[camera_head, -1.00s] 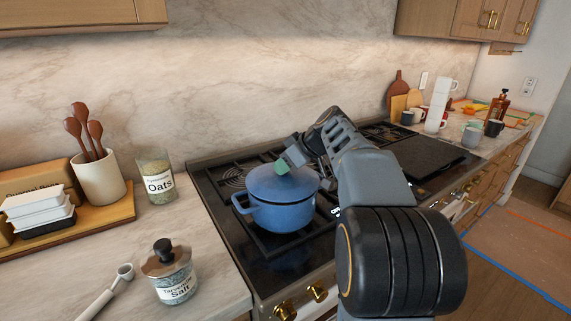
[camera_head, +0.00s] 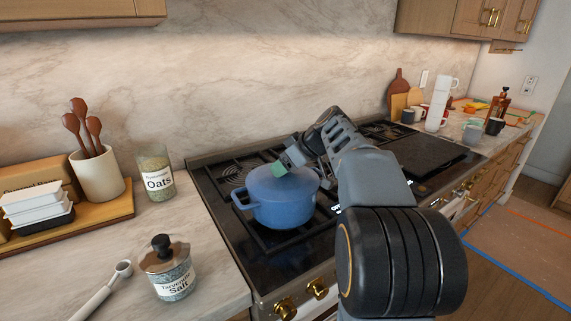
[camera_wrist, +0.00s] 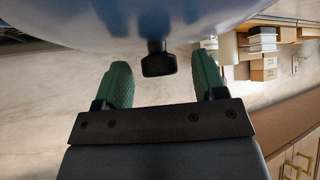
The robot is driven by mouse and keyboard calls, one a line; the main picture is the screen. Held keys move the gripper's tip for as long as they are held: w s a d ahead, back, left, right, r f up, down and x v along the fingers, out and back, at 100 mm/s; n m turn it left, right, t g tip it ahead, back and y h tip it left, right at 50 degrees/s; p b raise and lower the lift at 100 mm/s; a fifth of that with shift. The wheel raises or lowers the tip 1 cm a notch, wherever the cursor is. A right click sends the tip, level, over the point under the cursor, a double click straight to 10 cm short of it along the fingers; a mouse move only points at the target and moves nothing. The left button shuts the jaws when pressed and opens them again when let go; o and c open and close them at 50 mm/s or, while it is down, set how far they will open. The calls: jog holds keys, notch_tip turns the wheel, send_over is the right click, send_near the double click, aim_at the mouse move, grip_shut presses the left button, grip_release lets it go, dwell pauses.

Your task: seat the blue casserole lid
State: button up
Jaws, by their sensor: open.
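The blue casserole pot (camera_head: 283,213) stands on the front left grate of the stove. The blue lid (camera_head: 268,184) lies on top of it and looks level, with no clear gap at the rim from this side. My gripper (camera_head: 281,168) is over the lid, coming in from the right. In the wrist view the lid's blue surface (camera_wrist: 110,18) fills the top edge, and its dark knob (camera_wrist: 157,62) sticks out toward my gripper (camera_wrist: 164,82). The green fingers are open, one on each side of the knob, with gaps to both. In the head view the knob is hidden.
The stove (camera_head: 250,272) has black grates around the pot. On the left counter are a salt jar (camera_head: 172,281), an oats jar (camera_head: 156,183), a utensil crock (camera_head: 98,175) and a spoon (camera_head: 103,292). Mugs and a white stack (camera_head: 436,107) stand at the far right.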

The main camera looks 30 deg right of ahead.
jog(key=v, duration=1.3)
jog(key=shift+s+d+r+p, duration=0.2)
jog(key=shift+s+r+p, duration=0.1)
jog(key=shift+p, duration=0.1)
jog(key=s+a+f+m+g+h+p, duration=0.2)
jog(key=s+a+f+m+p, duration=0.1)
jog(key=s+a+f, duration=0.3)
jog(key=s+a+f+m+g+h+p, duration=0.1)
jog(key=s+a+f+m+h+p, duration=0.2)
jog(key=a+f, duration=0.8)
jog(key=s+p, duration=0.2)
jog(key=s, duration=0.2)
jog(key=shift+m+g, duration=0.3)
jog(key=shift+g, duration=0.1)
jog(key=shift+r, duration=0.1)
